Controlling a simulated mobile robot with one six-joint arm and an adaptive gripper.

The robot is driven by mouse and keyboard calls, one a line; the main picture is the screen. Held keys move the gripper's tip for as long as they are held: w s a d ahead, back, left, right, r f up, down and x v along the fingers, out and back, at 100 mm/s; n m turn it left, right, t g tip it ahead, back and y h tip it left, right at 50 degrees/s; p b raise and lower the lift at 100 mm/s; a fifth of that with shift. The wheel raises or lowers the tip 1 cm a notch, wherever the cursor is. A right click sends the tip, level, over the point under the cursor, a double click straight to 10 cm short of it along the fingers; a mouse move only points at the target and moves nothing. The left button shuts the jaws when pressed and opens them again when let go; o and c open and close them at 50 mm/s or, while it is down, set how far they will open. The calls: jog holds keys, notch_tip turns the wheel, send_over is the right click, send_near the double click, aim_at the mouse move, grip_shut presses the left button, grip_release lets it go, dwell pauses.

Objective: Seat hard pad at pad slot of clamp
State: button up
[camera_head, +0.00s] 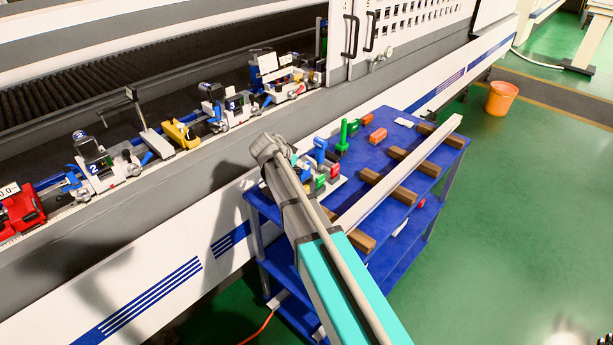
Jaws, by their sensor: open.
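Several clamps stand in a row along the machine bed: a red one at the far left (22,208), a white and blue one marked 2 (97,170), another white and blue one (222,105) and one further right (285,80). Their pad slots are too small to make out. Small coloured pieces lie on the blue table, among them orange-red blocks (378,135) and a green piece (343,135). I cannot tell which is the hard pad. My arm reaches up from the bottom to the table's left side. My gripper is hidden behind the arm's far end.
The blue table (452,139) carries brown wooden blocks (397,191) under a long pale profile (400,170). A white holder with coloured pieces (330,180) sits beside my arm. A yellow part (180,134) lies between clamps.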

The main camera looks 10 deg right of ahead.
aim_at(305, 173)
jog(key=shift+w+d+f, duration=0.2)
jog(key=shift+d+f, duration=0.1)
jog(key=shift+f, duration=0.05)
jog(key=shift+b+x, duration=1.4)
jog(key=shift+x, duration=0.3)
jog(key=shift+b+x, duration=0.55)
jog(key=shift+x, duration=0.35)
jog(key=shift+w+r, duration=0.1)
grip_shut()
